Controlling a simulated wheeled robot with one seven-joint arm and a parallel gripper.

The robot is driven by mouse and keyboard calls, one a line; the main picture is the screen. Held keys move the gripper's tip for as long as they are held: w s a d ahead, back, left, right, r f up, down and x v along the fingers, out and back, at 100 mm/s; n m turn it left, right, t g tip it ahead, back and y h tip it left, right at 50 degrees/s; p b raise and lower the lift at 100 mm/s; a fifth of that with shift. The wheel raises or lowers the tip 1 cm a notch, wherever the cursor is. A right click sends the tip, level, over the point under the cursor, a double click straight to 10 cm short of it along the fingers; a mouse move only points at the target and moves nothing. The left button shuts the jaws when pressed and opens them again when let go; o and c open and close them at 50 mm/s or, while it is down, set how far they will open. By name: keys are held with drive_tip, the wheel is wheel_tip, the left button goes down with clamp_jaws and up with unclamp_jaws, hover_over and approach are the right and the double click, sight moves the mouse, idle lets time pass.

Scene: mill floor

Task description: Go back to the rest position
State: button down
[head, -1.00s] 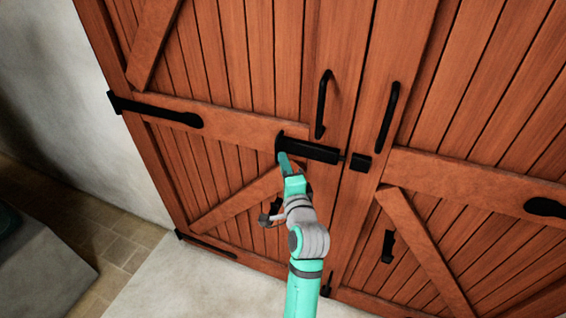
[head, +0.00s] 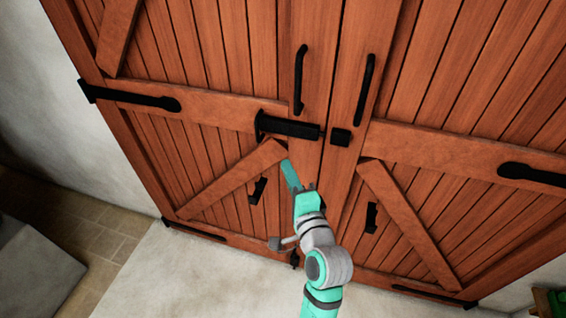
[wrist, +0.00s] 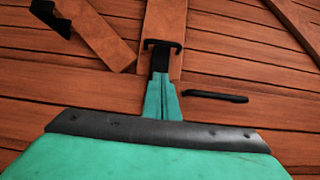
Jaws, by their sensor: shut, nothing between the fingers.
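My gripper (head: 287,165) is shut and empty. In the head view its tips are below the black sliding bolt (head: 290,126) on the left door, in front of the wooden planks. In the wrist view the gripper (wrist: 161,78) covers part of the bolt (wrist: 160,58); I cannot tell the exact gap to it. The bolt's black catch (head: 341,137) is on the right door. Both doors look closed. My arm reaches up from the bottom of the head view, bent at the wrist.
Two long black handles (head: 299,80) (head: 366,86) stand out from the doors above the bolt. Smaller black brackets (head: 257,190) (head: 371,217) sit lower down. Pale floor (head: 190,275) lies clear in front. A grey block (head: 38,270) stands at the lower left.

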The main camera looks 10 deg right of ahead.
drive_tip(key=shift+s, duration=0.1)
idle(0.5)
drive_tip(key=s+a+f+n+g+h, duration=0.1)
drive_tip(key=s+a+f+n+h, duration=0.15)
drive_tip(key=s+f, duration=0.6)
drive_tip(key=s+a+f+n+g+h, duration=0.15)
drive_tip(key=s+f+n, duration=0.25)
drive_tip(key=s+f, duration=0.45)
drive_tip(key=s+a+f+n+y, duration=0.1)
drive_tip(key=s+a+n, duration=0.2)
drive_tip(key=s, duration=0.7)
drive_tip(key=s+a+f+n, duration=0.1)
drive_tip(key=s+a+n, duration=0.2)
drive_tip(key=s+n, duration=0.4)
drive_tip(key=s, duration=0.3)
drive_tip(key=shift+a+f+y, duration=0.2)
drive_tip(key=shift+f+y, duration=0.2)
